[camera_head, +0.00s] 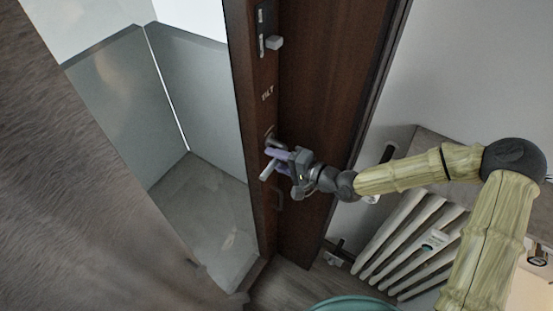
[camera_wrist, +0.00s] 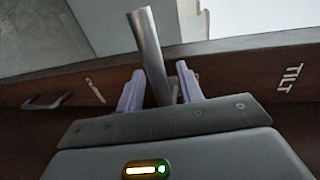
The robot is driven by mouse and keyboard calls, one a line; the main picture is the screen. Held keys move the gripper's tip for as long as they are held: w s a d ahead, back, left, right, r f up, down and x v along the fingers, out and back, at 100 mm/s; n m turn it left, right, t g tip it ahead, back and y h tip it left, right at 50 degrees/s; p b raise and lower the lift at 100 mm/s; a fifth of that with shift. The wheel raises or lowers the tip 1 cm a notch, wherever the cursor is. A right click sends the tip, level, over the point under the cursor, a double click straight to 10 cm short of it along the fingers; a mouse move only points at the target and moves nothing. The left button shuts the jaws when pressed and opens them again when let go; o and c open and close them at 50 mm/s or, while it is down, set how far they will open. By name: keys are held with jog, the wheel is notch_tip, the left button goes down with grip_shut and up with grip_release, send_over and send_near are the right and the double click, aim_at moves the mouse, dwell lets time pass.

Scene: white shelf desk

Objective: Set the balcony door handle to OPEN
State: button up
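The balcony door handle (camera_head: 268,170) is a silver lever on the dark brown door edge, below the white TILT label (camera_head: 267,94). In the wrist view the handle (camera_wrist: 148,42) rises from between my fingers, slightly slanted, pointing away toward the glass side. My gripper (camera_head: 277,160) is at the handle; in the wrist view its two lavender fingers (camera_wrist: 160,80) stand apart on both sides of the lever's base. Narrow gaps seem to show beside the lever, so the fingers look open around it. The handle's mount is partly hidden by the gripper.
Another silver fitting (camera_head: 273,42) sits higher on the door frame. A small dark pull (camera_wrist: 47,103) is on the same brown panel. A white radiator (camera_head: 408,240) stands at the right, under a shelf. A teal round object (camera_head: 352,304) is at the bottom edge.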

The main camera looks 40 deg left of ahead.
dwell(0.4)
jog(key=d+r+b, duration=0.2)
jog(key=d+r, duration=0.1)
jog(key=d, duration=1.4)
jog(key=shift+w+r+b, duration=0.15)
jog(key=shift+w+b, duration=0.15)
jog(key=shift+w, duration=0.1)
